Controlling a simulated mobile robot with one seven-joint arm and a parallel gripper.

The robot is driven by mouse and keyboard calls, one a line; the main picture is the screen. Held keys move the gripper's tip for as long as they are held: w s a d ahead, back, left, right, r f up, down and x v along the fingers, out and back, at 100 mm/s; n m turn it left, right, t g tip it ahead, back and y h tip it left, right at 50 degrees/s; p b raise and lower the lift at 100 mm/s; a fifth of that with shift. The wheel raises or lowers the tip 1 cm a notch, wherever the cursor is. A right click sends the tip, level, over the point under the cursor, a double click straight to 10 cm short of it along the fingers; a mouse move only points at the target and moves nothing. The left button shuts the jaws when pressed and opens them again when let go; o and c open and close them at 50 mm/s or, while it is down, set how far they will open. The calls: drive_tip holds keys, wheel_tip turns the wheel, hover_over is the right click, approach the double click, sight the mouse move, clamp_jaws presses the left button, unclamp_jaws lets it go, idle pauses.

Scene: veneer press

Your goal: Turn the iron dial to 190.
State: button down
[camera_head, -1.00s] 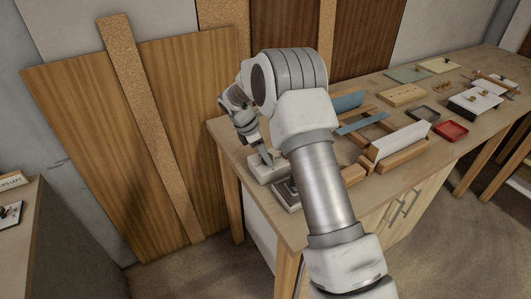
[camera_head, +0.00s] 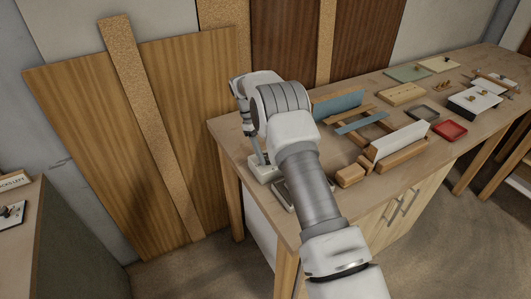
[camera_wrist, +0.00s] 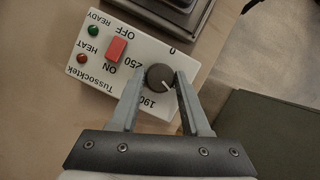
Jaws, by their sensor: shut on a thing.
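The iron dial (camera_wrist: 160,77) is a dark round knob on a white control box (camera_wrist: 97,76) marked Tussocktek. Its pale pointer line faces the lower right in the wrist view, between the printed 0 and 190 and nearer the 190. The 250 is printed to its upper left. My gripper (camera_wrist: 159,82) is shut on the dial, one finger on each side. In the head view, the box (camera_head: 256,171) shows under my gripper (camera_head: 262,163) at the bench's left corner; the dial is hidden there.
The box has a red ON/OFF switch (camera_wrist: 116,48), a green READY lamp (camera_wrist: 93,30) and a dark red HEAT lamp (camera_wrist: 82,58). A metal-edged device (camera_wrist: 176,10) lies close beside the box. Wooden blocks, a press frame and trays stand farther right on the bench (camera_head: 232,140).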

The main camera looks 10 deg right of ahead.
drive_tip(key=m, duration=0.2)
drive_tip(key=m+y, duration=0.1)
drive_tip(key=m, duration=0.1)
drive_tip(key=m+g+y, duration=0.1)
drive_tip(key=m, duration=0.1)
drive_tip(key=shift+d+m, duration=0.25)
drive_tip(key=shift+m, duration=0.05)
drive_tip(key=m+y, duration=0.1)
drive_tip(key=m, duration=0.2)
drive_tip(key=m+y, duration=0.2)
drive_tip(key=m, duration=0.1)
drive_tip(key=shift+d, duration=0.1)
drive_tip(key=shift+m+t, duration=0.3)
drive_tip(key=shift+m, duration=0.1)
drive_tip(key=shift+c, duration=1.8)
unclamp_jaws()
drive_tip(key=v, duration=0.6)
drive_tip(key=shift+w+d+r, duration=0.1)
drive_tip(key=shift+w+r, duration=0.1)
drive_tip(key=shift+r, duration=0.1)
drive_tip(key=shift+w+r, duration=0.1)
drive_tip(key=shift+r, duration=0.25)
